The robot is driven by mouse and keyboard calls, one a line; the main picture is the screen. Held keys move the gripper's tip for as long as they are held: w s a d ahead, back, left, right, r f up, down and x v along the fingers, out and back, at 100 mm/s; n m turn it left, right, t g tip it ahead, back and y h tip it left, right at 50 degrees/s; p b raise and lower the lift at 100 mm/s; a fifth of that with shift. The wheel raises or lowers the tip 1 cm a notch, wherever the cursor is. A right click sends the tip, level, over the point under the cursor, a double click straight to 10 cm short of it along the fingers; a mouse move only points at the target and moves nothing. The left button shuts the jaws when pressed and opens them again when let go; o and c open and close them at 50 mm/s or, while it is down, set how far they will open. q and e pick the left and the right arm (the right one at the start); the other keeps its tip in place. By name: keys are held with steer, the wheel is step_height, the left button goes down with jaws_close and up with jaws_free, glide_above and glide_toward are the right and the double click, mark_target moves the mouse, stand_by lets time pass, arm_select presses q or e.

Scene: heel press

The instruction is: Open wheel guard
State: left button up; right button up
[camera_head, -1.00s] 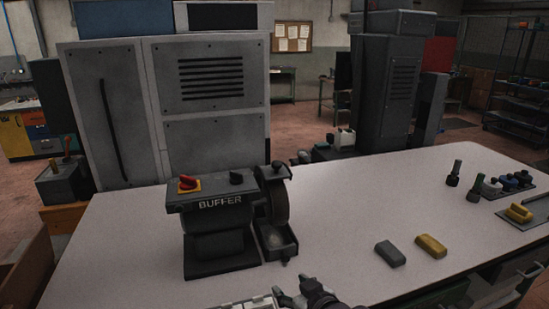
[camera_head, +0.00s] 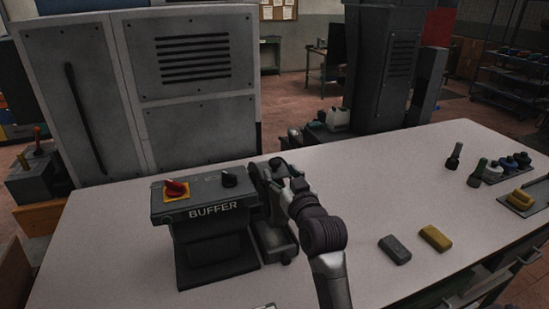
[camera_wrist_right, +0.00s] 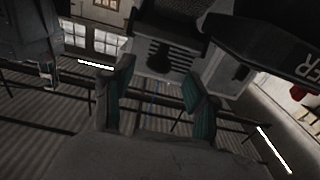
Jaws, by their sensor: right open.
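The dark buffer (camera_head: 210,235) stands on the white bench, with a red knob on a yellow plate and a black knob on top. Its wheel guard (camera_head: 257,184) is at the right end, partly hidden behind my right gripper (camera_head: 282,170). My right gripper is at the guard's upper right side, open; contact with the guard cannot be told. In the right wrist view, its two teal-padded fingers (camera_wrist_right: 162,92) are spread apart with no held thing visible between them. There the buffer (camera_wrist_right: 270,35) shows at the upper right. My left gripper is not in view.
A grey block (camera_head: 394,250) and a yellow block (camera_head: 435,238) lie right of my right arm. Dark upright tools (camera_head: 453,157) and trays stand at the bench's right end. A large grey cabinet (camera_head: 195,120) is behind the buffer.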

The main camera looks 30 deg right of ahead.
mark_target(277, 167)
steer(key=p+x, duration=0.1)
steer(key=x, duration=0.3)
steer(key=shift+w+r, duration=0.1)
steer(key=shift+w+d, duration=0.1)
steer(key=shift+w, duration=0.35)
steer(key=c, duration=1)
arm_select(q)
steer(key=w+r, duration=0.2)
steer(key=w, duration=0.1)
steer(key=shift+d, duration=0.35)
arm_select(e)
jaws_close()
